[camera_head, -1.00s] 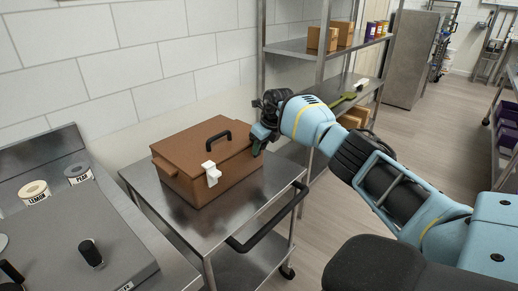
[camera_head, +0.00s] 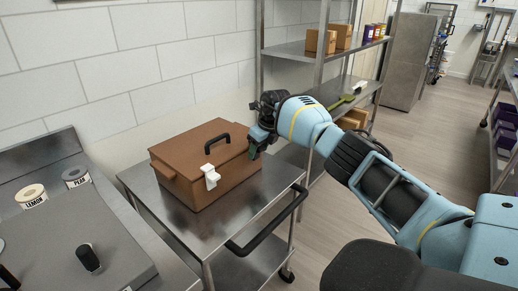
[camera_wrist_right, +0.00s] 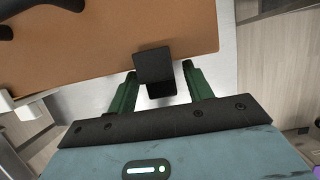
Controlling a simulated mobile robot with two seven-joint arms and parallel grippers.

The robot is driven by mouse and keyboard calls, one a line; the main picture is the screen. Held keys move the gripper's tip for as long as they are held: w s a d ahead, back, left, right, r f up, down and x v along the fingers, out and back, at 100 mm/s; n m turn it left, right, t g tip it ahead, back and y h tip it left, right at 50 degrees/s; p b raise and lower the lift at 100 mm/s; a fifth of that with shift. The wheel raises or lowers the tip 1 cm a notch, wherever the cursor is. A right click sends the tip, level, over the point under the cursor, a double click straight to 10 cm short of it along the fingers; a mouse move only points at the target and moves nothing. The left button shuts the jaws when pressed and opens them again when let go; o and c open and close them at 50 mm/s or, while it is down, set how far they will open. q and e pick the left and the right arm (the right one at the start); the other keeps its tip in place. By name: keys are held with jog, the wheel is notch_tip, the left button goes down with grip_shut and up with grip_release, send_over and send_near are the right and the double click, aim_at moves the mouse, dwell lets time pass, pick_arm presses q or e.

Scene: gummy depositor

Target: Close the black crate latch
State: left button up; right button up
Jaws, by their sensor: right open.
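The brown crate (camera_head: 237,177) sits with its lid down on a steel cart. Its white latch (camera_head: 211,176) is on the front side and shows at the left edge of the right wrist view (camera_wrist_right: 27,110). The black latch (camera_wrist_right: 155,66) juts out from the crate's edge in the wrist view; my gripper hides it in the head view. My right gripper (camera_head: 256,148) is at the crate's right end. Its green fingers (camera_wrist_right: 159,82) are open, one on each side of the black latch. Whether they touch it I cannot tell. My left gripper is not in view.
The steel cart (camera_head: 215,224) has a black handle (camera_head: 268,228) at its right side. A steel shelf rack (camera_head: 289,48) with boxes stands behind my right arm. A grey machine top (camera_head: 80,235) with lemon and pear containers is at the left.

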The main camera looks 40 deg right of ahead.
jog(key=p+v, duration=0.1)
jog(key=v, duration=0.6)
jog(key=shift+s+r, duration=0.15)
jog(key=shift+r, duration=0.25)
dwell(0.3)
